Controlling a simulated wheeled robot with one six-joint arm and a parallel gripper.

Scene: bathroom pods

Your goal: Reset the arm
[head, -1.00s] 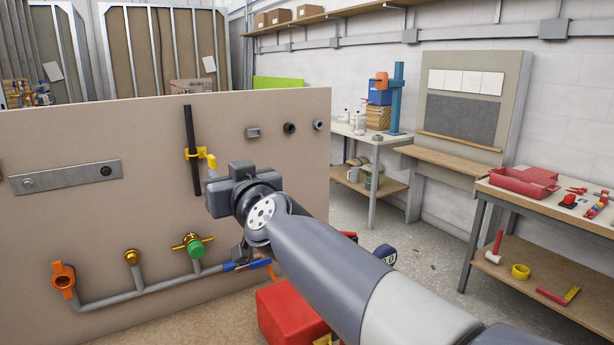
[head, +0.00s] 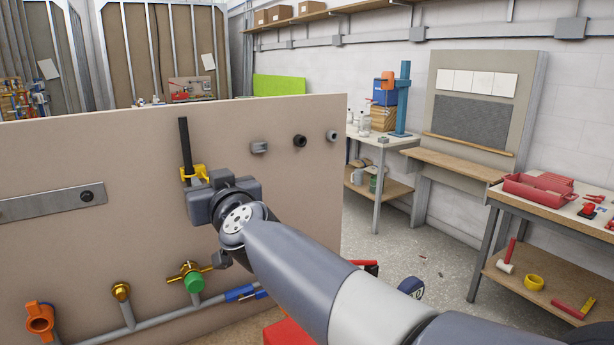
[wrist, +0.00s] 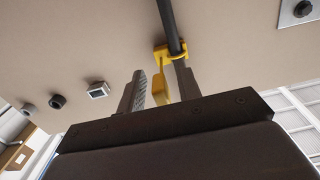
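My arm reaches from the lower right of the head view toward the beige panel (head: 120,150). My gripper (wrist: 163,85) is in front of the panel, by a yellow clamp (head: 194,173) on a vertical black bar (head: 185,140). In the wrist view the two fingers stand apart, with a yellow tab (wrist: 160,88) of the clamp showing between them. I see gaps beside the tab and cannot tell whether either finger touches it. The fingertips are hidden behind the wrist in the head view.
Below are an orange valve (head: 40,320), a brass fitting (head: 121,291) and a green-knobbed valve (head: 193,281) on a grey pipe. A red box (head: 288,334) stands low in front. A workbench (head: 535,204) is at right, with open floor (head: 430,255) before it.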

